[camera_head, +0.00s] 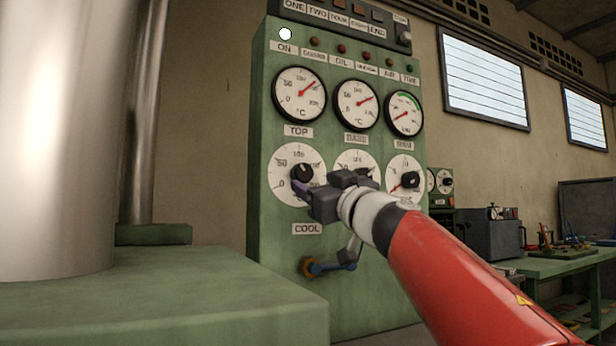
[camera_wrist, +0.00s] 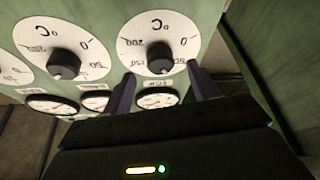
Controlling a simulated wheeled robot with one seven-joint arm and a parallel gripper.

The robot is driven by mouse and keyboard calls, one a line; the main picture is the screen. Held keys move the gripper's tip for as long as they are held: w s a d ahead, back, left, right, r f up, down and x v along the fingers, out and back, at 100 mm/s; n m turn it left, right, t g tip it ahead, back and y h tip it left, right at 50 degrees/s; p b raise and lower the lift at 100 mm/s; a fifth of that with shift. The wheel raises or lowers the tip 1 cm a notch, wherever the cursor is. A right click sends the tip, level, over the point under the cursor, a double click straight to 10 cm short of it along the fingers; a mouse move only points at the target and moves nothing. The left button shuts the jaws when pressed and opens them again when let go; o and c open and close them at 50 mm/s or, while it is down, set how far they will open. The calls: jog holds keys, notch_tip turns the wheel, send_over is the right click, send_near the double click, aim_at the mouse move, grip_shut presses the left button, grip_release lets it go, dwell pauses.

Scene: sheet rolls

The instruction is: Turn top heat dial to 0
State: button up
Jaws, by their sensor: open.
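The top heat dial (camera_head: 284,165) is the left white dial on the green control panel, below the TOP label, with a black knob (camera_head: 302,172). In the wrist view, which is upside down, this dial (camera_wrist: 150,28) and its knob (camera_wrist: 160,56) lie just beyond my fingertips. The knob appears to point towards the middle of the scale, away from 0; its exact reading is unclear. My gripper (camera_head: 305,183) is open in front of the dial, and its fingers (camera_wrist: 162,82) are spread to either side of the knob. Whether they touch it cannot be told.
My arm partly covers the middle dial (camera_head: 355,160); the right dial (camera_head: 404,172) is beside it. Three round gauges (camera_head: 300,94) sit above the dials. A blue lever (camera_head: 330,267) projects below. A green ledge (camera_head: 170,305) and metal cylinder stand at left.

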aim_at(306, 176)
jog(key=x, duration=0.4)
jog(key=shift+a+p, duration=0.1)
jog(key=shift+p, duration=0.3)
jog(key=c, duration=1)
jog(key=shift+r, duration=0.1)
jog(key=shift+n+p, duration=0.3)
